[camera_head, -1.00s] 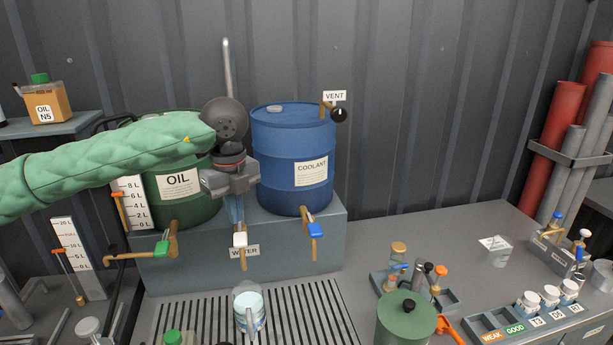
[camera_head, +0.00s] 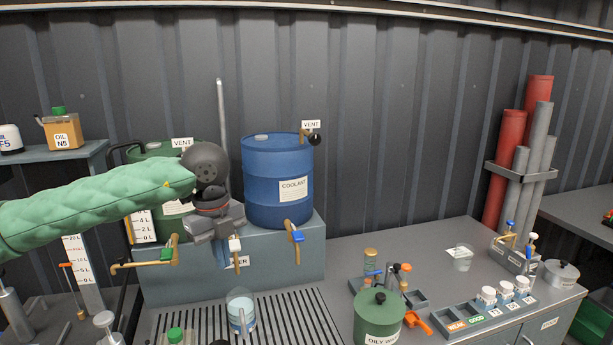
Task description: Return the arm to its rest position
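My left arm, in a green quilted sleeve, comes in from the left in the head view. Its dark grey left gripper (camera_head: 216,226) points down in front of the grey drum stand, by the white-handled water tap (camera_head: 235,246). I cannot tell whether its fingers are open or touch the tap. The gripper and arm partly hide the green oil drum (camera_head: 150,152) and the water label. A clear jug (camera_head: 241,312) with pale blue liquid stands on the slatted grate below the taps. My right gripper is not in view.
The blue coolant drum (camera_head: 278,180) stands right of the gripper, with a blue-handled tap (camera_head: 296,238). A green oily-waste can (camera_head: 380,318) and a tray with several white-lidded jars (camera_head: 505,289) are at the front right. The bench behind them has clear room.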

